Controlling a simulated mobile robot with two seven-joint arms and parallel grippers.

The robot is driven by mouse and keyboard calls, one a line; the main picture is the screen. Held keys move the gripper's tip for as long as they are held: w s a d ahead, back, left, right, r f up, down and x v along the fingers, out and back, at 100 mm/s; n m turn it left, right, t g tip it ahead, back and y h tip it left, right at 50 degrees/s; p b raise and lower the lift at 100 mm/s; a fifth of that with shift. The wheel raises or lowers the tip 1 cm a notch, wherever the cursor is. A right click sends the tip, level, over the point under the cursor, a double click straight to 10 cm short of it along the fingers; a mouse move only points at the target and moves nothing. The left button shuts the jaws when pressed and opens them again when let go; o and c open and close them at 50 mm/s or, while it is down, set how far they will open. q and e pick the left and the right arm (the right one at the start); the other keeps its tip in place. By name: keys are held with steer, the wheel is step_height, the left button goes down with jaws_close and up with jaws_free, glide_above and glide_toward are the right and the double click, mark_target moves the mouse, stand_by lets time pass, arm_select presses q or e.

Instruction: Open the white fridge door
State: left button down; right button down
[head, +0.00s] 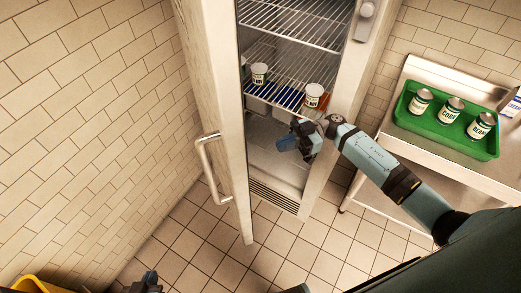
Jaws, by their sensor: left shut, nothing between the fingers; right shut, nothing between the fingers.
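The white fridge door (215,85) stands swung wide open to the left, its edge toward me. Its long handle (204,168) is on the outer face, on the left side. The open fridge shows wire shelves (290,84) inside. My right gripper (284,143) is shut and empty in front of the fridge opening, right of the door's edge and apart from the handle. My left gripper (147,283) is shut at the bottom edge of the view, below and left of the door, only partly in view.
Two cans (259,74) (313,96) stand on a fridge shelf. At right a steel counter (415,150) bears a green tray (470,139) with three cans. A yellow object (35,284) shows at bottom left. The tiled floor (190,240) before the door is clear.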

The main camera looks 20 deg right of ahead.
steer(key=a+p, duration=0.2)
steer(key=a, duration=0.7)
steer(key=shift+a, duration=0.35)
steer(key=shift+s+a, duration=0.1)
